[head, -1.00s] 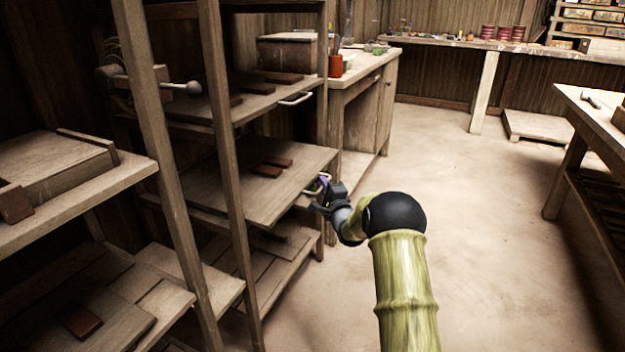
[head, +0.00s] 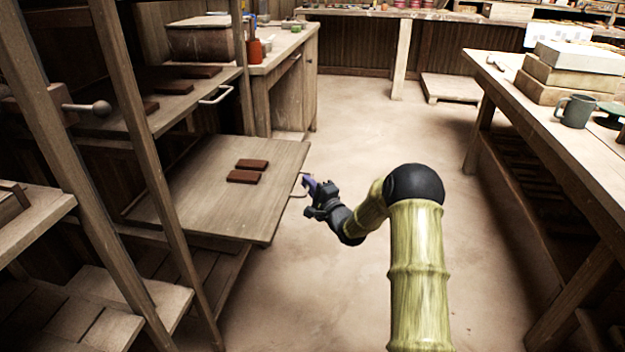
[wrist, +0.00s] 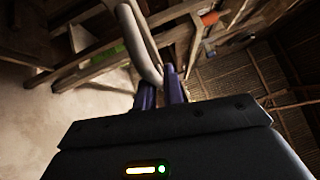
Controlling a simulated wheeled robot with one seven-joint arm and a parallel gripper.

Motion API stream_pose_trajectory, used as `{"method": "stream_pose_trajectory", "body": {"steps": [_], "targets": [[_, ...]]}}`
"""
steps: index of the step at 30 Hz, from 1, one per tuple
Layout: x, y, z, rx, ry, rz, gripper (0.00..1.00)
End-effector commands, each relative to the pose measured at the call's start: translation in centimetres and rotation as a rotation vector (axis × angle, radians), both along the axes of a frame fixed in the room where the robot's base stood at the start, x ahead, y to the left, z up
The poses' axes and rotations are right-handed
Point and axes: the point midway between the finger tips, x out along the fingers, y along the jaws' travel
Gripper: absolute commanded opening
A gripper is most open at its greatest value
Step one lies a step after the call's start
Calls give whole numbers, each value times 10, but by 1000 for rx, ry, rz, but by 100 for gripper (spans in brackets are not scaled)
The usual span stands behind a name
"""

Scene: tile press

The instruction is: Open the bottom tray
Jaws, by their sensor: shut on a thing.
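The bottom tray (head: 215,190) is a flat wooden board on the lower level of the rack, carrying two dark red-brown tiles (head: 246,171). It stands well out from the rack, to the right over the floor. My gripper (head: 309,187) is at the tray's right front edge, shut on the tray's handle. In the wrist view the pale curved handle (wrist: 142,50) runs down to the purple fingers (wrist: 160,92). The fingers partly hide where they meet the handle.
An upper tray with a metal handle (head: 216,95) sits pushed in above. A wooden rack post (head: 150,150) stands in front of the trays. A workbench (head: 560,140) with a mug (head: 574,111) is at the right. The floor (head: 390,130) between is clear.

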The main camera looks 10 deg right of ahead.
Motion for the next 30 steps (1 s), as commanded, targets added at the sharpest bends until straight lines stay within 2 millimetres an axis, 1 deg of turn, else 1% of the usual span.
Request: {"method": "stream_pose_trajectory", "body": {"steps": [13,14,15,17,26,30], "targets": [[-2,3,-2,-1,4,10,0],[-2,3,-2,-1,4,10,12],[-2,3,-2,-1,4,10,20],[-2,3,-2,0,3,10,31],[-2,1,-1,0,1,7,32],[-9,-2,-1,0,2,7,32]]}}
